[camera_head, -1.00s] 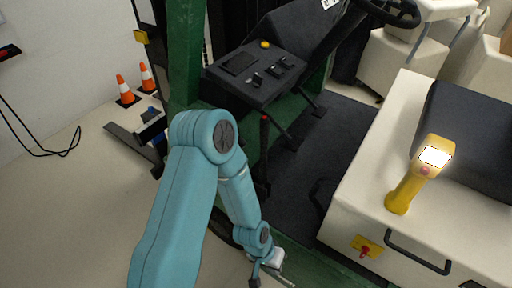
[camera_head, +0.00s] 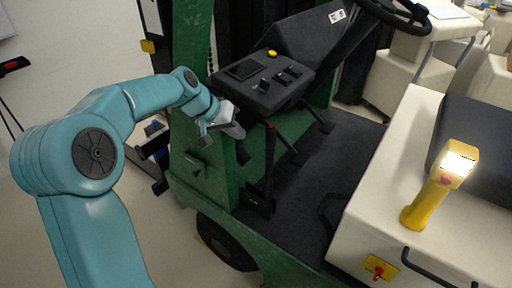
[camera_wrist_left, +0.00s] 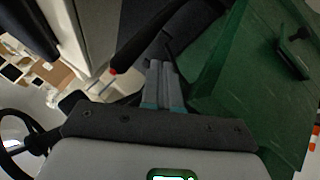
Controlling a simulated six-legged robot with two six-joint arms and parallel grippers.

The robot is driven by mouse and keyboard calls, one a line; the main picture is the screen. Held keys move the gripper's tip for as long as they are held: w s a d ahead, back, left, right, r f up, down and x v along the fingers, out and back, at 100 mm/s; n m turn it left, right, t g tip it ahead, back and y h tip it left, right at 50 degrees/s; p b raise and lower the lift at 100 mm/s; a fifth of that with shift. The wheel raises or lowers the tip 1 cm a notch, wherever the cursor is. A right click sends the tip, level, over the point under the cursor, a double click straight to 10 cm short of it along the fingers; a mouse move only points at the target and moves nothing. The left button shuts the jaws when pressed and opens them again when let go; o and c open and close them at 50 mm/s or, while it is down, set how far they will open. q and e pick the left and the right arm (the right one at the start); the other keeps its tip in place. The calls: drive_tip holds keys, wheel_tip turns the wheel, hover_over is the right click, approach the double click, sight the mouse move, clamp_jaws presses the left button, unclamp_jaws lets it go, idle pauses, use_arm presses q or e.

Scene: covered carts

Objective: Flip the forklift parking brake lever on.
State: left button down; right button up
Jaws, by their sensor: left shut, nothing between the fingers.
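The parking brake lever (camera_head: 269,165) is a dark upright lever with a red tip, standing beside the green forklift body in the head view. In the left wrist view the dark lever (camera_wrist_left: 160,35) runs diagonally, its red tip left of my fingertips. My left gripper (camera_head: 236,131) is shut and empty, just left of the lever's upper end and below the black console. Its closed fingers also show in the left wrist view (camera_wrist_left: 162,72). They look apart from the lever, but the exact gap is hard to tell. My right gripper is not in view.
The black control console (camera_head: 262,82) with a yellow button is just above the gripper. The green forklift frame (camera_head: 205,165) is close by on the left. A cream seat base (camera_head: 385,185) with a yellow handheld scanner (camera_head: 432,195) stands on the right. The dark footwell floor (camera_head: 315,185) is clear.

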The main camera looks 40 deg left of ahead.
use_arm(q)
drive_tip(key=p+x, duration=0.1)
drive_tip(key=x, duration=0.9)
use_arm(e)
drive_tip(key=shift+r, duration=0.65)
use_arm(q)
drive_tip(key=shift+w+d, duration=0.1)
